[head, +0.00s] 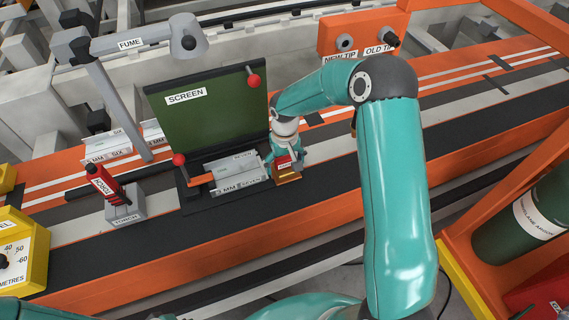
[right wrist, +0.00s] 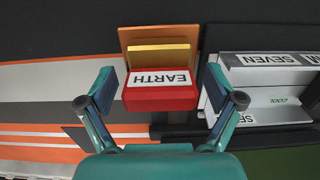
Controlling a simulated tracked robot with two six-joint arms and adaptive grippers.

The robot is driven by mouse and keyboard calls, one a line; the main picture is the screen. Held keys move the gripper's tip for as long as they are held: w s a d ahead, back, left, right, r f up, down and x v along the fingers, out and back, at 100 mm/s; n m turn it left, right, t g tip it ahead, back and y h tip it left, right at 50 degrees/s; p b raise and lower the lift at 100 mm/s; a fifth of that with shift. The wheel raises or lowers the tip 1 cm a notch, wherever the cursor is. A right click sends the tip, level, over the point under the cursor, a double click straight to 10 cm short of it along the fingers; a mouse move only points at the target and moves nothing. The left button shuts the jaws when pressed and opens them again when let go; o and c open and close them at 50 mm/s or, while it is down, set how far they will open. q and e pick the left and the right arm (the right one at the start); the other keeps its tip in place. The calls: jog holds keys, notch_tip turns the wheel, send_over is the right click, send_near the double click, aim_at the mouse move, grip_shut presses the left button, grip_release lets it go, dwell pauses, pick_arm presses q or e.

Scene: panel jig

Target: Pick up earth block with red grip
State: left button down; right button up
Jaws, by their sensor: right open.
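The earth block (right wrist: 161,88) shows in the right wrist view with a red grip, a white EARTH label and a brass-coloured part on an orange-brown base. In the head view the earth block (head: 287,173) stands at the right end of the dark jig plate, partly hidden by my gripper. My right gripper (right wrist: 160,90) is open, with one finger on each side of the red grip. Gaps show between the fingers and the grip, and nothing is held. In the head view my right gripper (head: 284,152) is right above the block. My left gripper is not in view.
A metal piece labelled SEVEN (right wrist: 268,72) lies close beside one finger. The green SCREEN (head: 210,110) stands behind it, with red knobs at its corners. A red torch (head: 108,186) sits in its holder to the left. The dark bench strip in front (head: 150,255) is clear.

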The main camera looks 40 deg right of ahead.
jog(key=c, duration=1.7)
jog(key=shift+o, duration=0.2)
jog(key=shift+r, duration=0.1)
